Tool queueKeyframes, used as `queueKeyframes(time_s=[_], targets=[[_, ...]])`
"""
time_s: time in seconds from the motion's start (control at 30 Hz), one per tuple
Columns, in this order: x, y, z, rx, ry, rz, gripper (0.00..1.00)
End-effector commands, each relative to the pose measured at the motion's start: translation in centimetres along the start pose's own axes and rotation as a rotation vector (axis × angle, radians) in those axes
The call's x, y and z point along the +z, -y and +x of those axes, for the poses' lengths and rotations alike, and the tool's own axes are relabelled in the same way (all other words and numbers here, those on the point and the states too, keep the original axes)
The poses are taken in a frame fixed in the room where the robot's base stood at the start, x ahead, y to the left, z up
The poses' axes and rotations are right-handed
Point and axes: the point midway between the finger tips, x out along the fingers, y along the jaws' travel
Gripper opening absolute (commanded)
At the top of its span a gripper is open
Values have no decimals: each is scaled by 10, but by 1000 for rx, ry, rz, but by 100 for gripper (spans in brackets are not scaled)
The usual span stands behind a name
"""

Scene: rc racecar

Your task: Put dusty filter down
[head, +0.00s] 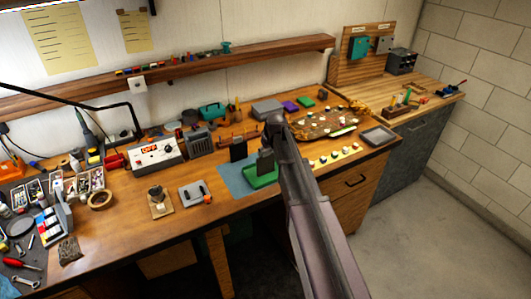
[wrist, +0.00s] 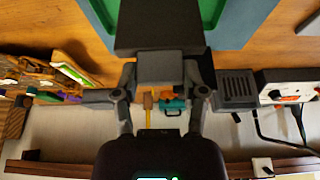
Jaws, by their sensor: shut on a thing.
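My gripper (wrist: 160,78) is shut on the dusty filter (wrist: 160,28), a dark block with a grey end between the fingers. In the head view the filter (head: 265,161) hangs upright below my gripper (head: 272,122), at the green tray (head: 262,181). The tray lies on a blue mat (head: 232,184). In the wrist view the filter covers part of the green tray (wrist: 206,12). I cannot tell whether the filter touches the tray floor. My arm hides part of the bench right of the tray.
A dark upright block (head: 238,150) stands behind the mat. A grey tray (head: 379,135) lies at the right.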

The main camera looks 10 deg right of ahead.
Motion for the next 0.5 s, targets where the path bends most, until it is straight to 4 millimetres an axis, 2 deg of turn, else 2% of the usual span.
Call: queueKeyframes(time_s=[0.3,0.33,0.43,0.5], targets=[[2,0,4,0,0,0,11],[1,0,3,0,0,0,61],[1,0,2,0,0,0,90],[1,0,2,0,0,0,90]])
